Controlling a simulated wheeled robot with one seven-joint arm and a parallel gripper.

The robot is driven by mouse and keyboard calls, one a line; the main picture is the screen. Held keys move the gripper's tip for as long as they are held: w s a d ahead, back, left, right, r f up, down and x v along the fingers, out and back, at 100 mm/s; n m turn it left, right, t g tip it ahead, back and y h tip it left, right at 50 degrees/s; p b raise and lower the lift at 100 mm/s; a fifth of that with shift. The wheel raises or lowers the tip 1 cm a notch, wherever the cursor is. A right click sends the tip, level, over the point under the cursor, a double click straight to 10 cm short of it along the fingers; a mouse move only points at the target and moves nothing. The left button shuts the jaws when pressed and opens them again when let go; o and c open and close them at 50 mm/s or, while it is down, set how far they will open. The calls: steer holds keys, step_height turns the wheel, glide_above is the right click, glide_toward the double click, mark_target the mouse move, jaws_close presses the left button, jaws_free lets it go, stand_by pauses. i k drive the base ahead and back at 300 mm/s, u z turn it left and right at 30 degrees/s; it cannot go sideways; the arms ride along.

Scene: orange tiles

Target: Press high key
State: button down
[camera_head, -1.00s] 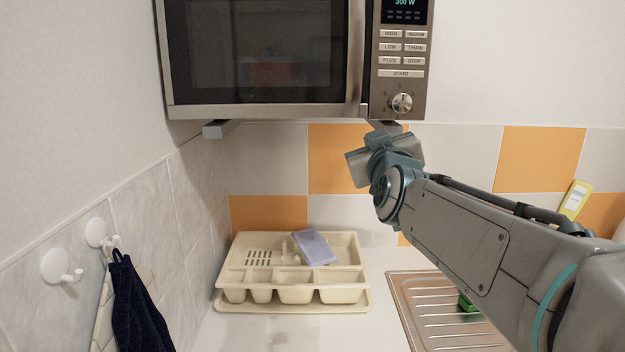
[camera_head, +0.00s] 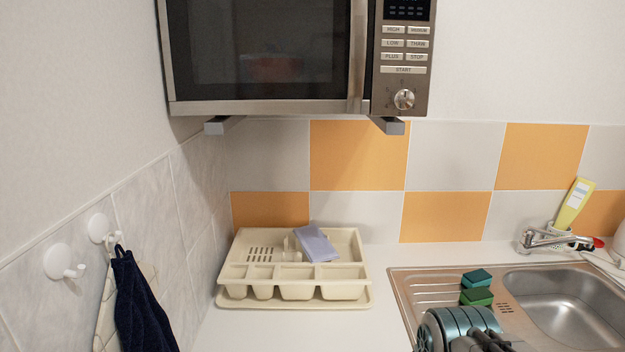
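The HIGH key (camera_head: 393,30) is the upper left key in the microwave's (camera_head: 403,70) key panel, with MEDIUM to its right and LOW below it. The keys are small pale bars with dark lettering. The display (camera_head: 406,9) above them is dark with faint marks and is cut by the top edge of the picture. Nothing covers the panel. Part of my arm shows at the bottom edge, right of the middle, far below the microwave.
The microwave sits on wall brackets (camera_head: 390,126). Below are a beige cutlery tray (camera_head: 345,291) with a lilac sponge (camera_head: 315,245), a steel sink (camera_head: 565,305) with sponges (camera_head: 477,288), and a tap (camera_head: 550,238). Towels (camera_head: 137,300) hang left. The space before the panel is clear.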

mark_target(385, 29)
steer(key=k, duration=1.35)
steer(key=z, duration=0.3)
steer(key=i, duration=0.5)
steer(key=z, duration=0.6)
steer(key=i, duration=1.15)
steer(key=u, duration=0.45)
